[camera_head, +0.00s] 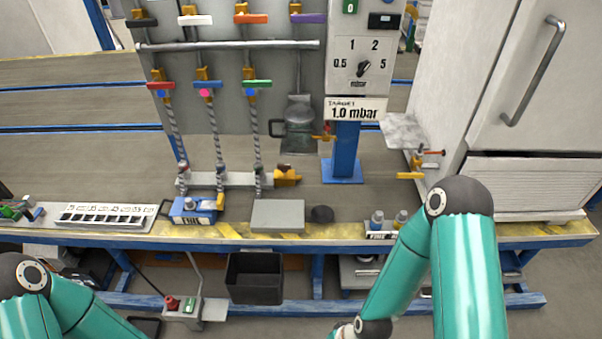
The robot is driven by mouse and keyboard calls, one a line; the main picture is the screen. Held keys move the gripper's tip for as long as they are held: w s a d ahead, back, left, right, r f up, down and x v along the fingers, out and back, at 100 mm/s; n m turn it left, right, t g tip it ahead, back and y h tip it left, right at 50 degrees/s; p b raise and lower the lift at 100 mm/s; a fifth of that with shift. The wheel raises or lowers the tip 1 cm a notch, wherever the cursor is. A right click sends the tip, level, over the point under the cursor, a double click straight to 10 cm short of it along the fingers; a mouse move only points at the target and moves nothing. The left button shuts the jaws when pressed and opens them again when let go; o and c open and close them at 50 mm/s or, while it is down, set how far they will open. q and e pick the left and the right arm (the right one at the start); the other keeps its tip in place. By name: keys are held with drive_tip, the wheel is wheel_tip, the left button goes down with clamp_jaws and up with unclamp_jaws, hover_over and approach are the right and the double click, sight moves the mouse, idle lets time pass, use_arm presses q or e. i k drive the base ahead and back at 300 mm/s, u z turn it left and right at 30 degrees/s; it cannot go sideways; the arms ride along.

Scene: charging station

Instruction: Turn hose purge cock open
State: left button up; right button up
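Several cocks are in the head view, and I cannot tell for certain which is the hose purge cock. Three braided hoses hang from cocks with a red handle (159,85), a blue handle (208,84) and a green handle (257,84). The hoses run down to a grey manifold bar (237,180) with a brass fitting (287,176) at its right end. A yellow lever (220,201) hangs below the middle hose. At the right, a brass valve (415,170) has a red-tipped lever and a yellow lever.
The bench has a blue-and-yellow front edge (330,240). A black bin (254,280) is below.

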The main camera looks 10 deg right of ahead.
sight(284, 168)
drive_tip(key=u, duration=0.2)
drive_tip(key=i, duration=0.9)
drive_tip(key=z, duration=0.1)
